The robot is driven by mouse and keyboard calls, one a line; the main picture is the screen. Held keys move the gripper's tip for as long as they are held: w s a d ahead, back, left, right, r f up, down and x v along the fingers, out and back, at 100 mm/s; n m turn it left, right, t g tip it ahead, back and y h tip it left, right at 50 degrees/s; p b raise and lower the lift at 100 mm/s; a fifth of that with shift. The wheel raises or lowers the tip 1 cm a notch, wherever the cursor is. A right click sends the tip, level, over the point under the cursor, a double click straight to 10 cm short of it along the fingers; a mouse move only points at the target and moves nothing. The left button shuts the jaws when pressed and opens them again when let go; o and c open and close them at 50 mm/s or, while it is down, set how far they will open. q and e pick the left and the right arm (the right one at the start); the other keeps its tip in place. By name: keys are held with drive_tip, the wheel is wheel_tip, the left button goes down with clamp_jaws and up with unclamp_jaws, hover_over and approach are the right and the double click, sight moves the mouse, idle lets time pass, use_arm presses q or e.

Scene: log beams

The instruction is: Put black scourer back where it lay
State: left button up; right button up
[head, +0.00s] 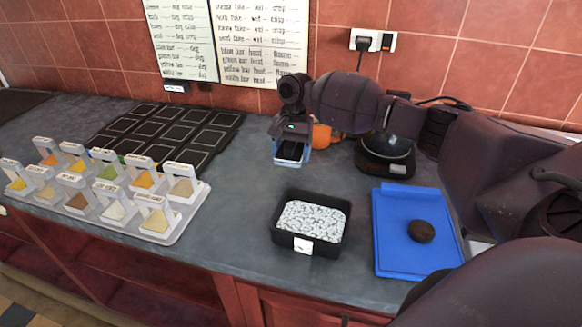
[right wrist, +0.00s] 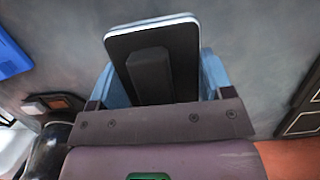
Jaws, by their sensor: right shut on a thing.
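My right gripper (head: 291,155) is shut on a flat black pad with a pale rim and a raised black block, which I take to be the black scourer (head: 290,150). The scourer also shows in the right wrist view (right wrist: 182,62), between the two blue fingers (right wrist: 162,80). It is held above the grey worktop, behind the black box of pale granules. My left gripper is not in view. The underside of the scourer is hidden.
The black box (head: 276,237) of granules stands in front. A blue board (head: 395,215) with a dark round lump (head: 421,231) lies at right. A black scale-like device (head: 385,165) stands behind it. At left are a black grid mat (head: 165,132) and a labelled sample tray (head: 190,222).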

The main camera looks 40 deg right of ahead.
sight(291, 176)
drive_tip(key=x, duration=0.4)
drive_tip(key=shift+w+d+f+b, duration=0.25)
drive_tip(key=shift+w+d+b, duration=0.05)
drive_tip(key=shift+d+b, duration=0.05)
drive_tip(key=shift+f, duration=0.35)
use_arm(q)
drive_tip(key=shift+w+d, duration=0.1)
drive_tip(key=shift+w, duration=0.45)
use_arm(e)
drive_tip(key=shift+f, duration=0.15)
drive_tip(key=shift+f, duration=0.15)
